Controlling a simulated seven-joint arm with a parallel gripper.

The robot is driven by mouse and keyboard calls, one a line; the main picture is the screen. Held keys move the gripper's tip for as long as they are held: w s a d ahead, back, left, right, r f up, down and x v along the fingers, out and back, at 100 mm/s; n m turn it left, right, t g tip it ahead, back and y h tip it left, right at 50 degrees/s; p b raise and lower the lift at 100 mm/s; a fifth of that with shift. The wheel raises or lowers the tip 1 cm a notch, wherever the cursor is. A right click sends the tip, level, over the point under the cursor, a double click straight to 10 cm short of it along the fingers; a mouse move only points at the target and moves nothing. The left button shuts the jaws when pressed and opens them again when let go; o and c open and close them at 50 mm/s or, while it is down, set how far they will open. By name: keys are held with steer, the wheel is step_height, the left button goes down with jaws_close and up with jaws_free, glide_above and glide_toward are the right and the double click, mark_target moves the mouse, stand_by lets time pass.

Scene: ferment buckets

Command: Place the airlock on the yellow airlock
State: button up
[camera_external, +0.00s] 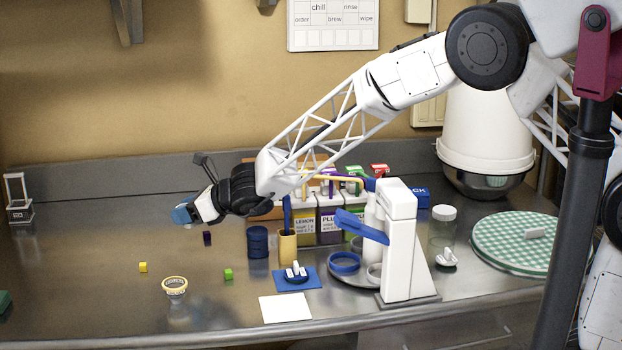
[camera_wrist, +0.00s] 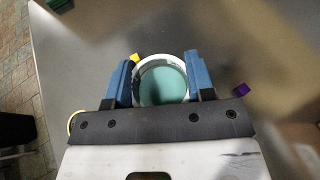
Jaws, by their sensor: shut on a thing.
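My gripper (camera_external: 183,215) is at the left of the counter, with its blue fingers pointing down and left. In the wrist view my gripper (camera_wrist: 165,82) is shut on a round piece with a white rim and teal inside, which I take as the airlock (camera_wrist: 163,86). The fingers hide most of it in the external view. The yellow airlock, a round piece with a yellow rim and lettering (camera_external: 175,286), stands on the counter nearer the front edge, apart from my gripper. In the wrist view only part of a yellow rim (camera_wrist: 72,120) shows beside the gripper body.
To the right stand a dark blue jar (camera_external: 258,242), a tan cup (camera_external: 288,248), a blue mat (camera_external: 314,279) and a white card (camera_external: 286,308). The front left counter is mostly clear.

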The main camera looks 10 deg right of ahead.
steer(key=shift+s, duration=0.1)
steer(key=shift+s+a+r+n+g, duration=0.25)
steer(key=shift+s+a+n+g, duration=0.05)
steer(key=shift+s+a+g, duration=0.1)
steer(key=s+a+r+n+g+y, duration=0.1)
steer(key=s+a+r+n+g, duration=0.1)
steer(key=s+a+n+g, duration=0.3)
steer(key=n+g, duration=0.4)
steer(key=g, duration=0.1)
glide_above(169, 298)
steer(key=w+a, duration=0.1)
steer(key=w, duration=0.1)
steer(key=shift+h, duration=0.4)
steer(key=shift+f, duration=0.1)
steer(key=shift+f, duration=2)
steer(key=shift+f, duration=1.95)
